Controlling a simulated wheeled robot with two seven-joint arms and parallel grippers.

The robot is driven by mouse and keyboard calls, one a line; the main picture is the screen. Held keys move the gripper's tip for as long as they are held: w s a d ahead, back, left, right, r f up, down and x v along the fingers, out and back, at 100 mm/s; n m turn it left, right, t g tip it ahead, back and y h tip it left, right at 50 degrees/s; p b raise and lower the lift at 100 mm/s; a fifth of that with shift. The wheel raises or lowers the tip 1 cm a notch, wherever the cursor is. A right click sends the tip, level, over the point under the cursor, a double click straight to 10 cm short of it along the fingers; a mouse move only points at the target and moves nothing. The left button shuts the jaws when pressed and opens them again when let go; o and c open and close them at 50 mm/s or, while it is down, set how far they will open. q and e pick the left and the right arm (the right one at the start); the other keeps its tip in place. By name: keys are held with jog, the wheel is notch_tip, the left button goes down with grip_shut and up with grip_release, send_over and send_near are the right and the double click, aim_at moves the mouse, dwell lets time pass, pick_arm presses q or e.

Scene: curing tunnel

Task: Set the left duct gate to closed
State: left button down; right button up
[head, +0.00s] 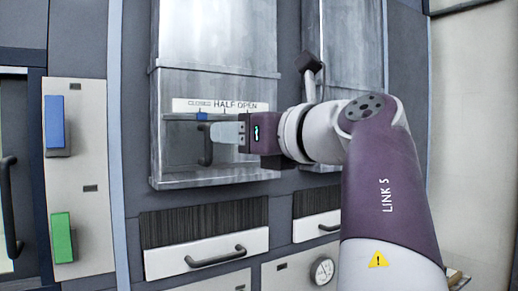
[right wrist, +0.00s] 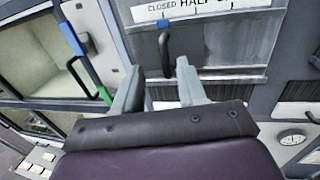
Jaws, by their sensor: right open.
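The left duct gate (head: 215,80) is a grey metal panel with a label strip (head: 221,105) reading CLOSED, HALF and OPEN. Its blue pointer (head: 202,116) sits under the CLOSED end of the strip and also shows in the right wrist view (right wrist: 163,24). Below the pointer is a dark upright handle (head: 206,150). My right gripper (head: 228,132) is open in front of the gate. In the right wrist view the handle (right wrist: 165,52) lies beyond the fingertips, between them in the picture; contact cannot be told. My left gripper is not in view.
A second metal duct (head: 343,50) stands to the right, partly behind my right arm. A blue switch (head: 54,122) and a green switch (head: 61,238) are on the left panel. A drawer (head: 206,253) with a black handle and a gauge (head: 322,271) are below.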

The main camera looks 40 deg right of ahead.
jog(key=s, duration=0.3)
jog(key=s+b, duration=0.1)
jog(key=s, duration=0.1)
jog(key=shift+s+d, duration=0.2)
jog(key=shift+s, duration=0.2)
